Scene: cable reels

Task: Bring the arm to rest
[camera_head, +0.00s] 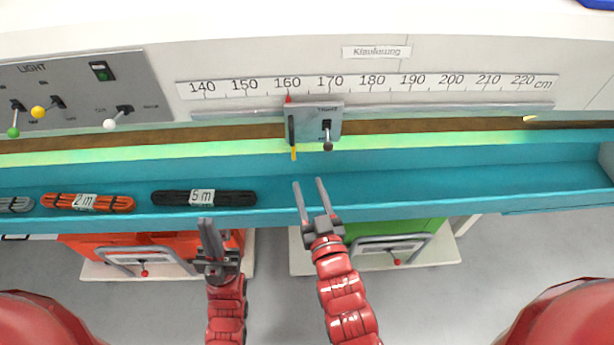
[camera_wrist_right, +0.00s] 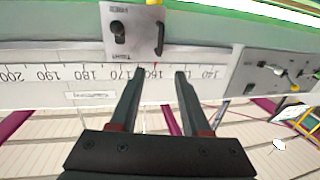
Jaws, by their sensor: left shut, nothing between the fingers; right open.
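My right gripper (camera_head: 310,195) is open and empty in the head view. It is above the front edge of the teal trough (camera_head: 420,188), below the grey slider box on the ruler. Its two fingers also show in the right wrist view (camera_wrist_right: 158,92), spread apart with nothing between them. My left gripper (camera_head: 208,228) is shut and empty. It points up in the picture, just in front of the trough and close to the black cable bundle (camera_head: 170,198) marked 5 m. Both arms come in from the bottom of the head view.
An orange cable bundle (camera_head: 62,202) marked 2 m lies left in the trough. A ruler (camera_head: 440,84) carries the slider box (camera_head: 304,125). A switch panel (camera_head: 75,90) is at upper left. An orange box (camera_head: 82,248) and a green box (camera_head: 432,226) stand below. The trough's right part is clear.

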